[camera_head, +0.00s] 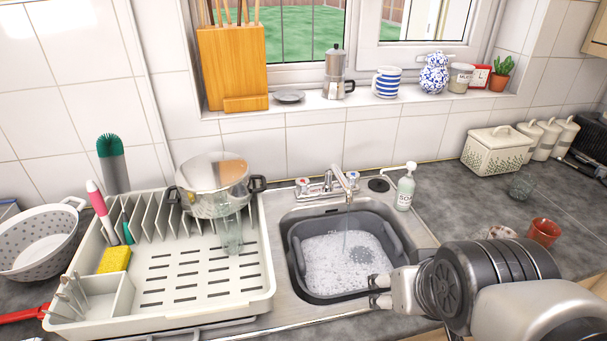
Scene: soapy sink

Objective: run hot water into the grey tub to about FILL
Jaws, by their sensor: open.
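The grey tub (296,252) sits in the metal sink. Foamy, bubbly water (340,262) covers its bottom, with its sides standing above the foam. A thin stream runs from the tap spout (347,187) down into the tub. The tap has two handles, one with a red mark (302,183) on the left and one with a blue mark (352,177) on the right. My gripper (377,291) is open and empty over the tub's front right edge, apart from the tap. The exact water level under the foam is hard to tell.
A white dish rack (265,275) with a glass-lidded pot (213,184) stands left of the sink. A soap bottle (405,188) stands right of the tap. A terracotta cup (543,232) and a glass (520,186) stand on the right counter.

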